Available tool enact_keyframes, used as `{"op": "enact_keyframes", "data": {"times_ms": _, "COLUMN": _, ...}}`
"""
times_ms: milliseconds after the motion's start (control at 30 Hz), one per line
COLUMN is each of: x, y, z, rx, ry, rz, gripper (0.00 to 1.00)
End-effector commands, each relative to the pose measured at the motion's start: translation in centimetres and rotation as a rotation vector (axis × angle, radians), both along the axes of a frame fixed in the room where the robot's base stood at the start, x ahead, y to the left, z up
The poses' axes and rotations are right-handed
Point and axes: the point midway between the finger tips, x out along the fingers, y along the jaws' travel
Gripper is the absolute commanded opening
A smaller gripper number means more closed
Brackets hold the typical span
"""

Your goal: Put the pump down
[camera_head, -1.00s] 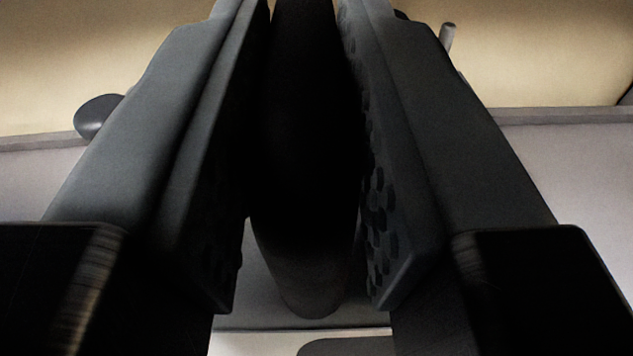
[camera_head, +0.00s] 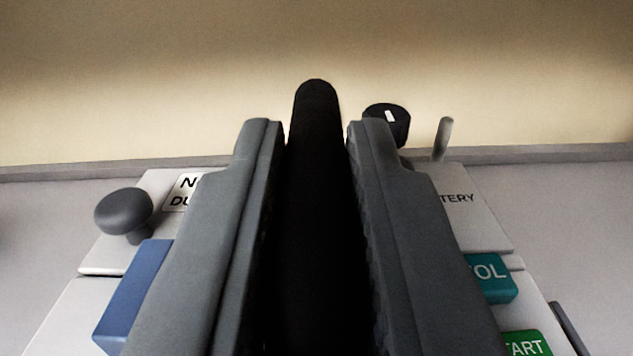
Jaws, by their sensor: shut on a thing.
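The pump (camera_head: 483,213) is seen from close up, with a pale grey face. It carries a dark grey round knob (camera_head: 124,212) at left, a blue block (camera_head: 135,290), a teal label (camera_head: 490,279) and a green label (camera_head: 526,344) at right. A black bar-like handle (camera_head: 318,105) rises in the middle. My gripper (camera_head: 318,135) has its two grey fingers on either side of this handle and is shut on it. The fingers hide the middle of the pump's face. I cannot tell whether the pump's underside touches anything.
A black knob with a white mark (camera_head: 388,122) and a small grey lever (camera_head: 442,139) stand at the pump's far right. A grey surface (camera_head: 590,225) lies around the pump.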

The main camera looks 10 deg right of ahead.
Motion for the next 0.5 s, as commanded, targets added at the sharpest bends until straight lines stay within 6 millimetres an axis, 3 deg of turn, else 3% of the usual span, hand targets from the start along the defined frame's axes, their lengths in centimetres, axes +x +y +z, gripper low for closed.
{"op": "enact_keyframes", "data": {"times_ms": 33, "x": -0.01, "y": 0.0, "z": -0.04, "rx": 0.0, "ry": 0.0, "rz": 0.0, "gripper": 0.18}}
{"op": "enact_keyframes", "data": {"times_ms": 133, "x": -0.01, "y": 0.01, "z": -0.02, "rx": 0.0, "ry": 0.0, "rz": 0.0, "gripper": 0.38}}
{"op": "enact_keyframes", "data": {"times_ms": 500, "x": -0.31, "y": 0.08, "z": 0.08, "rx": 0.0, "ry": 0.0, "rz": 0.0, "gripper": 0.38}}
